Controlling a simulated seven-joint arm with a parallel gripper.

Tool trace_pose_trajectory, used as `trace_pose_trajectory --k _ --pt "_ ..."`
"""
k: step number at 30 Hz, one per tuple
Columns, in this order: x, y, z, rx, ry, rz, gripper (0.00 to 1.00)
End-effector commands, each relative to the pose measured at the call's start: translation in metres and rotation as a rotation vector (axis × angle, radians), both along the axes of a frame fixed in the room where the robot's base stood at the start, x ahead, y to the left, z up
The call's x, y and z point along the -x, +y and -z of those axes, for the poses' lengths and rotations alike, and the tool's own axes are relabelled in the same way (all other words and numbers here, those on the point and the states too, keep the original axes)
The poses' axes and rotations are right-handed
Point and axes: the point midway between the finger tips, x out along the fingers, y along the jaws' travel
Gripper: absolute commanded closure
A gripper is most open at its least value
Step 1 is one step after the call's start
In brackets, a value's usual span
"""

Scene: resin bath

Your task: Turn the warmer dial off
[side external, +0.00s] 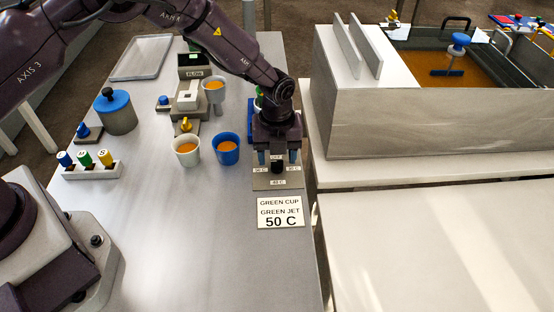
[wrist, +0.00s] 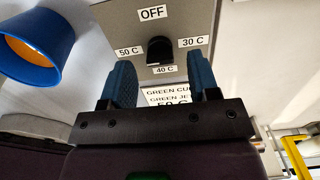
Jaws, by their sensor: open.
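The warmer dial is a black knob (wrist: 160,49) on a grey panel (wrist: 105,15), ringed by labels: OFF at the top, 50 C left, 30 C right, 40 C at the bottom in the wrist view. Which label it points at is hard to tell. In the side view the dial (side external: 277,167) is partly hidden below my gripper. My gripper (wrist: 163,76) points down over the panel with its blue fingers open and apart. In the wrist view the fingertips frame the dial's lower part with gaps on both sides; contact cannot be seen.
A card (side external: 280,212) reading green cup, green jet, 50 C lies in front of the panel. A blue cup (side external: 226,150) and a white cup (side external: 187,151), both with orange liquid, stand to the left. A large bath box (side external: 400,120) stands right.

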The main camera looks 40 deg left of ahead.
Motion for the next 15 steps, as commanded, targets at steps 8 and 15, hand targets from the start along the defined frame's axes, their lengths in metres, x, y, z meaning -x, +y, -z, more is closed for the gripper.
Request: trace_pose_trajectory --k 8,15 --pt "0.0 0.0 0.023 0.0 0.0 -0.001 0.45" --pt "0.0 0.0 0.024 0.001 -0.001 -0.001 0.45"
